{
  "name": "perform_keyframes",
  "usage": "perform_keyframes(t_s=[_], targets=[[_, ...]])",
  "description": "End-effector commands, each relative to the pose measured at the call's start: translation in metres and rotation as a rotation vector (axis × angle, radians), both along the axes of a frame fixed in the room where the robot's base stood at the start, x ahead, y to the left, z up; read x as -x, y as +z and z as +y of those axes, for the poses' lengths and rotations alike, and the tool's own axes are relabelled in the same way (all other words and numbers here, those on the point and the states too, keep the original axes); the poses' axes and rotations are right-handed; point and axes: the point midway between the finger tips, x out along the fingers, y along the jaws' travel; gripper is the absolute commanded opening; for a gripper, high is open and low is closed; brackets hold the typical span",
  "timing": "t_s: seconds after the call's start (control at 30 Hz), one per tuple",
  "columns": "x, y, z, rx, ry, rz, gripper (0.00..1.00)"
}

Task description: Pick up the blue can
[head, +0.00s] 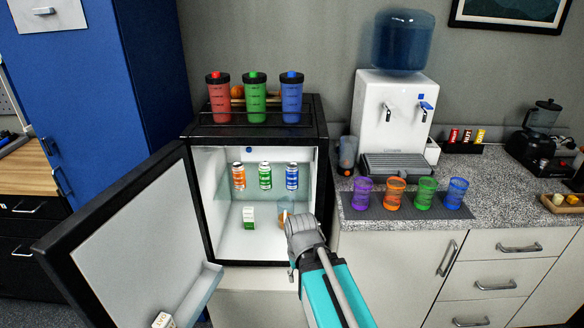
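The blue can (292,176) stands upright on the upper shelf inside the open mini fridge (214,245), at the right end of a row of three cans. An orange can (239,177) and a green can (265,176) stand to its left. My gripper (288,216) is at the fridge opening, lower in the picture than the blue can and apart from it. My wrist hides most of the gripper, so I cannot see whether its fingers are open or shut.
A small green-and-white carton (249,216) stands on the fridge floor. The fridge door (130,250) is swung open to the left. Red, green (255,96) and blue tumblers stand on top. The counter right holds a water dispenser (393,110) and several coloured cups.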

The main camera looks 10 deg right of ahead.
Motion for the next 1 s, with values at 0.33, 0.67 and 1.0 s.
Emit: perform_keyframes(t_s=[0.33,0.67,1.0], targets=[[0.000,0.081,0.000,0.000,0.000,0.000,0.54],[0.000,0.146,0.000,0.000,0.000,0.000,0.54],[0.000,0.213,0.000,0.000,0.000,0.000,0.54]])
